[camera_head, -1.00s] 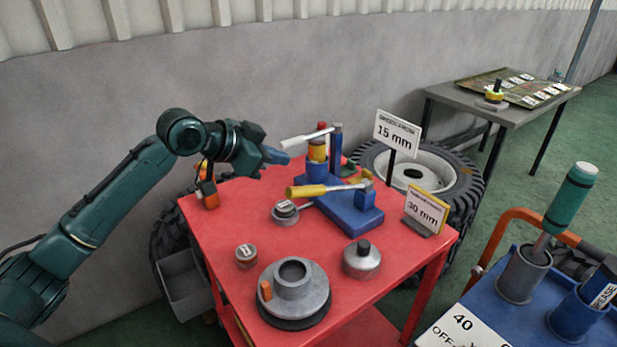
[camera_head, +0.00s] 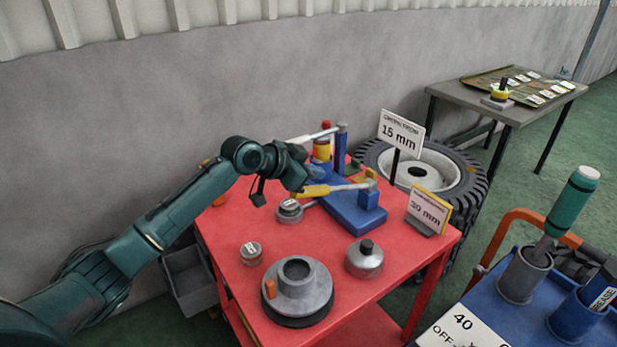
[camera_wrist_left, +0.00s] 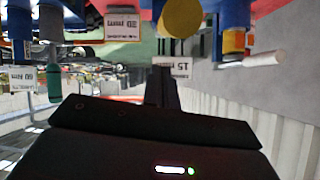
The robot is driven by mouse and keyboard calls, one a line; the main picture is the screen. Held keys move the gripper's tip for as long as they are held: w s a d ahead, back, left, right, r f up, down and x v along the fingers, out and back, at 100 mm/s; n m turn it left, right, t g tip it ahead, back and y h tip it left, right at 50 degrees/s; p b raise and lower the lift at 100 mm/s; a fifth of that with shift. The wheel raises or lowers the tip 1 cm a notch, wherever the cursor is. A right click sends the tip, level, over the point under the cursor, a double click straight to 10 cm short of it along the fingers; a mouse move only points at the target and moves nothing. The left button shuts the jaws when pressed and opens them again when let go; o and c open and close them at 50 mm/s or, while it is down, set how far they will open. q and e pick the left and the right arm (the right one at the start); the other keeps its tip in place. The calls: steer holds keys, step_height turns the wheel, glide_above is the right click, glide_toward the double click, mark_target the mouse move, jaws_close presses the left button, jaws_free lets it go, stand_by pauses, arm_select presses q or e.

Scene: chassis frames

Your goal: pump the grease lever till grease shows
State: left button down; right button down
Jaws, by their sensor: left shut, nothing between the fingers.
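A blue lever unit (camera_head: 355,213) stands on the red table. It bears a lever with a yellow handle (camera_head: 313,191). Behind it, a lever with a white handle (camera_head: 304,138) sits by a blue post and a yellow-and-red cylinder (camera_head: 321,149). I cannot tell which lever is the grease one, and I see no clear grease at either. My left gripper (camera_head: 300,179) is shut and empty, just above and left of the yellow handle; I cannot tell whether they touch. The left wrist view shows a white handle (camera_wrist_left: 265,59) and a yellow round end (camera_wrist_left: 182,18).
A "15 mm" sign (camera_head: 401,132) and a yellow-edged sign (camera_head: 429,211) stand at the table's right. A grey flanged hub (camera_head: 300,290) and a lidded metal can (camera_head: 364,259) stand in front.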

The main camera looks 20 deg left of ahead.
arm_select(q)
steer(key=shift+s+a+f, duration=0.15)
steer(key=shift+a+f, duration=0.15)
steer(key=shift+f, duration=0.25)
steer(key=shift+s+a+f, duration=0.1)
steer(key=shift+a+f, duration=0.15)
steer(key=shift+f, duration=0.3)
steer(key=shift+f, duration=0.1)
